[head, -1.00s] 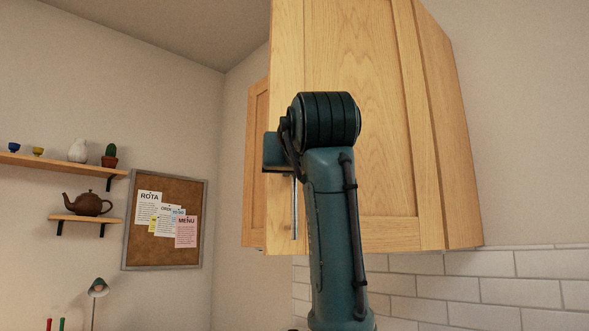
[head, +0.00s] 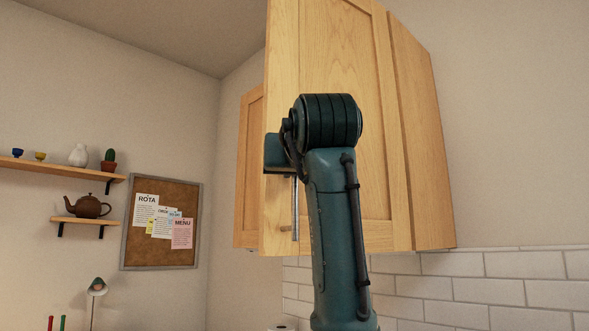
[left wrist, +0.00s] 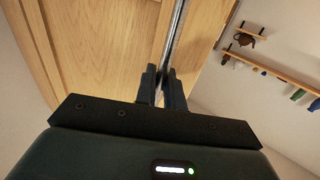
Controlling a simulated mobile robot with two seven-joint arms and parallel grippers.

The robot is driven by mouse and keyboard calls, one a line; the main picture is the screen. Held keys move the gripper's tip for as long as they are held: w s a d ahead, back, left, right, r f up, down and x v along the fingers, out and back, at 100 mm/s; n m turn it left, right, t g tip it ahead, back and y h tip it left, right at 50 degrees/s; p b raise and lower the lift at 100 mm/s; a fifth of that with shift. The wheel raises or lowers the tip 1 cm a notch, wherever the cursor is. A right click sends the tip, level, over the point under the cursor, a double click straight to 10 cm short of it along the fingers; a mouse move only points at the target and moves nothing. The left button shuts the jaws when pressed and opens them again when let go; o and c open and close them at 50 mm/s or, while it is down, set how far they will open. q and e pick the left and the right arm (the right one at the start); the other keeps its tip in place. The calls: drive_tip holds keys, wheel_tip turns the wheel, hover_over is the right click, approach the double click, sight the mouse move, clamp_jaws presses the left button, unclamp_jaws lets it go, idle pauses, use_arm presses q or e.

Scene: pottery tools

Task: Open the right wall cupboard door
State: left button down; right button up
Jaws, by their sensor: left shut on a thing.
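The right wall cupboard door (head: 340,60) is a pale wooden panel with a raised frame, facing me behind my left arm. Its left edge stands out in front of another wooden front, so it looks ajar; the gap itself is hidden. A thin upright metal bar handle (head: 295,210) is near that left edge. It also crosses the left wrist view (left wrist: 178,35). My left gripper (left wrist: 163,86) is shut on the handle, its two dark fingers either side of the bar. In the head view its fingers are mostly hidden behind the wrist. My right gripper is not in view.
Another wooden cupboard front (head: 248,170) shows behind the door's left edge. White tiles (head: 450,290) line the wall below. A corkboard (head: 185,245) and shelves with a teapot (head: 87,207) are further left. The air left of the door is clear.

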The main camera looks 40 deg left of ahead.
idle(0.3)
use_arm(q)
drive_tip(key=c, duration=1.7)
unclamp_jaws()
drive_tip(key=shift+w+d, duration=0.1)
drive_tip(key=shift+w, duration=0.05)
drive_tip(key=b+v, duration=0.3)
drive_tip(key=v, duration=1)
